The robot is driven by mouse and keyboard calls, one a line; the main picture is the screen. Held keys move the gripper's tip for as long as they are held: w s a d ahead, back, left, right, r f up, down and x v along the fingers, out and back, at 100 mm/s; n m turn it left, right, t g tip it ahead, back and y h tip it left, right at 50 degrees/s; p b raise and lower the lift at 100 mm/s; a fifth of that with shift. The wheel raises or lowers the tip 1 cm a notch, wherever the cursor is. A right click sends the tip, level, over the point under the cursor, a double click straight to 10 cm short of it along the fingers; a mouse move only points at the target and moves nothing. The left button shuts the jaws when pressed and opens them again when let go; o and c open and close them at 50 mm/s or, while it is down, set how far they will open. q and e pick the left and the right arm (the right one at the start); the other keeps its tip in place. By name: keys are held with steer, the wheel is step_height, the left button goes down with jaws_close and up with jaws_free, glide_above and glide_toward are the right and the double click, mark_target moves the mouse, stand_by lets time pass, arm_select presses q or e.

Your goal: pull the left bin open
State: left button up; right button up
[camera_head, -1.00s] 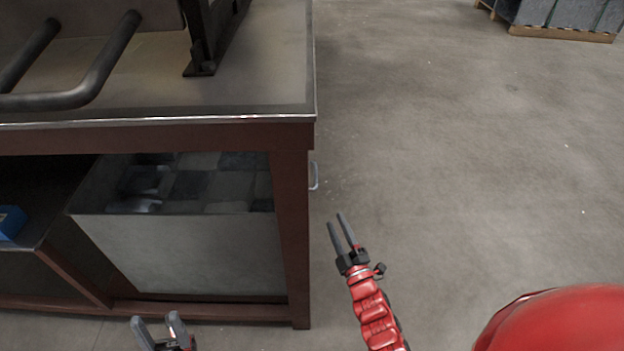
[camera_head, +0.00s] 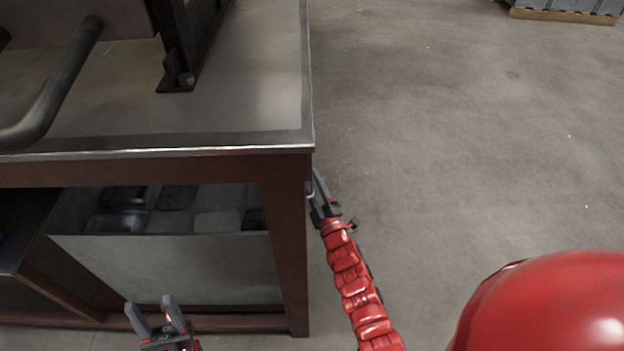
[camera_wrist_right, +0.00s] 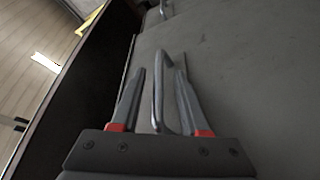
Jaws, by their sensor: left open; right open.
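A metal bar handle (camera_wrist_right: 158,95) stands on a grey panel (camera_wrist_right: 240,80) in the right wrist view. My right gripper (camera_wrist_right: 160,75) is open, with its two fingers on either side of this handle. In the head view my right gripper (camera_head: 314,180) is at the right side of the bench, partly hidden by the corner post. A grey bin (camera_head: 170,265) full of blocks sits under the bench top. My left gripper (camera_head: 149,304) is open and empty in front of this bin. Which bin the handle belongs to, I cannot tell.
The bench (camera_head: 200,168) has a metal top and brown legs. A black bent bar (camera_head: 60,85) and an upright bracket (camera_head: 178,50) are on it. A second handle (camera_wrist_right: 158,12) shows farther along the panel. Bare floor (camera_head: 450,130) lies to the right.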

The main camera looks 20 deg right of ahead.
steer(key=shift+s, duration=0.1)
jaws_close()
stand_by(1.2)
